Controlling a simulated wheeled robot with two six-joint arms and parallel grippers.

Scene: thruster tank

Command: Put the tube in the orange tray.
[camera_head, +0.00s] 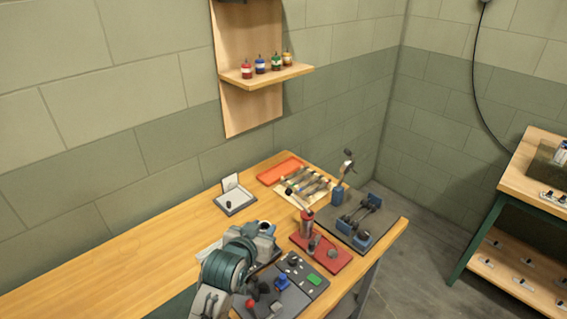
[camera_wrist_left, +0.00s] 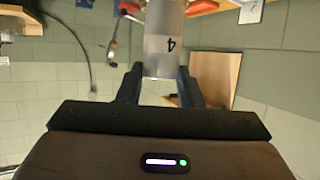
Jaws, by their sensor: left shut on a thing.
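The orange tray (camera_head: 281,169) lies at the far right of the wooden bench, near the wall, and looks empty. My left gripper (camera_head: 266,232) is over the front part of the bench, apart from the tray. The tube's far end runs out of that picture. In the head view the tube is hard to tell from the gripper. An orange-red edge (camera_wrist_left: 202,8) shows at the top of the wrist view. My right gripper is not in view.
Tools lie on a pale mat (camera_head: 318,198) beside the tray. A red stand (camera_head: 325,258), a dark stand (camera_head: 385,225) and a black panel (camera_head: 300,272) crowd the bench's right end. The bench's left side is clear.

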